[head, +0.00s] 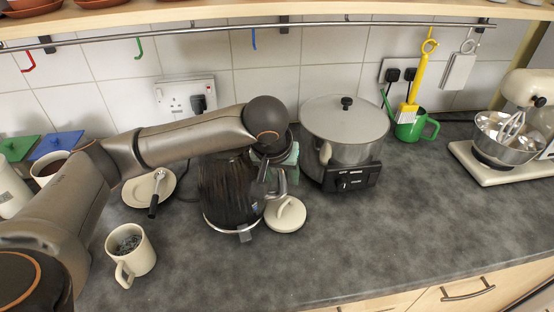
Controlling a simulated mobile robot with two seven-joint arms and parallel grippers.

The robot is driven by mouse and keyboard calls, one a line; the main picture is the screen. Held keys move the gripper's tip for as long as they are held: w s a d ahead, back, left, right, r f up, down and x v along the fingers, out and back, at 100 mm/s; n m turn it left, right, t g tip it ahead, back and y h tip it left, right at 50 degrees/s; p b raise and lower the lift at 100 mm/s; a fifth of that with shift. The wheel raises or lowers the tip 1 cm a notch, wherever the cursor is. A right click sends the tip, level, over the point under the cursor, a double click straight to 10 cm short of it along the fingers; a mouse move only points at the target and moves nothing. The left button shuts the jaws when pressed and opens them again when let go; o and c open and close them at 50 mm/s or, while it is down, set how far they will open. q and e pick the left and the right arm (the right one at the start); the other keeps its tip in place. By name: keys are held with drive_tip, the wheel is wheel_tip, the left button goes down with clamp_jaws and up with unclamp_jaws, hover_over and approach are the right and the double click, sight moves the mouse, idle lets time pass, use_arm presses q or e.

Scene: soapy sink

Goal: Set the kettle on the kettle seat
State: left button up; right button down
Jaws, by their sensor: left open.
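The dark, ribbed kettle (226,190) stands upright on the grey worktop, left of the big pot. My left arm reaches across above it and hides its top. My left gripper (268,178) is open at the kettle's right side, beside its handle; I cannot tell whether the fingers touch it. A pale rim shows around the kettle's foot. I cannot make out the kettle seat for certain, or whether the kettle stands on it. My right gripper is not in view.
A cream lid-like disc (286,216) lies right beside the kettle. A large lidded cooker (345,130) stands behind right. A cream mug (136,262) and a plate (137,193) with a dark-handled utensil are left. The front right worktop is clear.

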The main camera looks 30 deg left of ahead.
use_arm(q)
drive_tip(key=v, duration=1)
drive_tip(key=shift+r, duration=0.4)
drive_tip(key=shift+s, duration=0.15)
drive_tip(key=shift+f, duration=0.1)
